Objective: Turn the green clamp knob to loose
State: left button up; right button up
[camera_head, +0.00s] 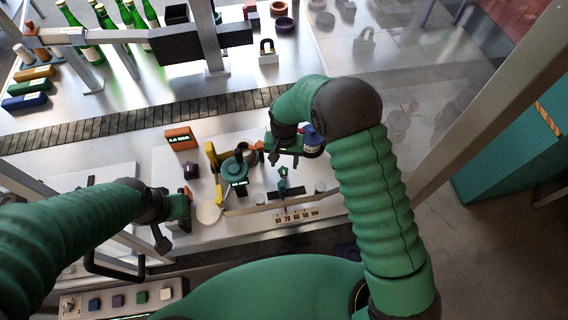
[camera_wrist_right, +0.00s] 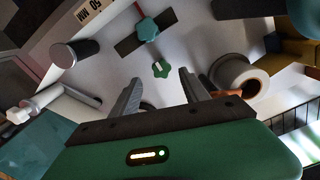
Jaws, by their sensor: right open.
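In the right wrist view a small green lobed knob with a pale mark (camera_wrist_right: 160,68) lies between my open fingertips in the picture. A larger teal star-shaped knob (camera_wrist_right: 147,29) sits beyond it on a dark bar (camera_wrist_right: 130,44). I cannot tell which one is the clamp knob. In the head view the small knob (camera_head: 283,171) shows just below my right gripper (camera_head: 285,158), with the dark bar (camera_head: 292,191) nearer me. The right gripper (camera_wrist_right: 160,76) is open, empty and apparently apart from the knob. My left gripper (camera_head: 185,211) is at the left; its jaws are unclear.
A green round device (camera_head: 234,170) and a yellow bracket (camera_head: 212,157) stand to the left. An orange display box (camera_head: 180,138) is behind. A conveyor (camera_head: 150,117) crosses the bench. Clear panels stand at the right.

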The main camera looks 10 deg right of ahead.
aim_at(283, 171)
jog(key=f, duration=0.2)
jog(key=a+f+p, duration=0.1)
jog(key=f, duration=0.1)
jog(key=shift+s+f, duration=0.25)
jog(key=shift+d, duration=0.3)
jog(key=shift+c, duration=0.3)
jog(key=shift+w+d+f, duration=0.1)
jog(key=shift+w, duration=0.05)
jog(key=c, duration=0.5)
jog(key=shift+a, duration=0.2)
grip_shut()
